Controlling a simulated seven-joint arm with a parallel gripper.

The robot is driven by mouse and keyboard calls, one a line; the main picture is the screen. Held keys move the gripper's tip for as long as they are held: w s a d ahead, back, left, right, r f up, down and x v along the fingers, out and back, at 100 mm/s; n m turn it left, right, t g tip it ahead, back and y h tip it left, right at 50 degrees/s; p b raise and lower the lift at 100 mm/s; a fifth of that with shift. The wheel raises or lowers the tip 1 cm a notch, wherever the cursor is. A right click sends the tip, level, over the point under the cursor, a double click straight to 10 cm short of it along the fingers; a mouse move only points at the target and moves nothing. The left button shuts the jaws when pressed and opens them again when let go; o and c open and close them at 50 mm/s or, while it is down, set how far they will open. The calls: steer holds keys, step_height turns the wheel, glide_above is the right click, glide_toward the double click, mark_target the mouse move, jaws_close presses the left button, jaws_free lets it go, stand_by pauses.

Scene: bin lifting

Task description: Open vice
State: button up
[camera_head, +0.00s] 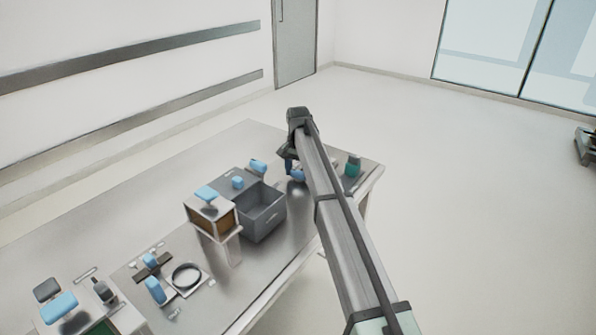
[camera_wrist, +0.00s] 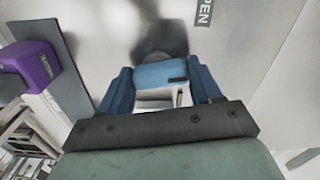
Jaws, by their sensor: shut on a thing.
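My gripper (camera_wrist: 160,85) is shut on a light blue handle (camera_wrist: 160,74), with a dark blue finger on each side of it. A dark round patch lies just beyond the handle, on a pale surface. A label (camera_wrist: 204,12) with the letters "PEN" visible is printed on that surface. In the head view my gripper (camera_head: 291,166) is at the far right part of the workbench, and my arm hides much of that spot. A bit of light blue (camera_head: 297,174) shows beside it. I cannot make out the vice's jaws in either view.
A grey open bin (camera_head: 262,213) stands on the workbench (camera_head: 130,215), left of my arm. Beside it is a box with a blue handle (camera_head: 207,193). A green-teal item (camera_head: 352,166) stands to the right. In the wrist view, a purple block (camera_wrist: 30,68) is at left.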

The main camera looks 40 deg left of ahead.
mark_target(298, 172)
steer(key=n, duration=0.5)
steer(key=shift+d+n, duration=0.1)
steer(key=shift+n, duration=2.3)
steer(key=o, duration=1.1)
steer(key=shift+c, duration=0.2)
steer(key=shift+r, duration=0.1)
step_height(298, 172, up, 14)
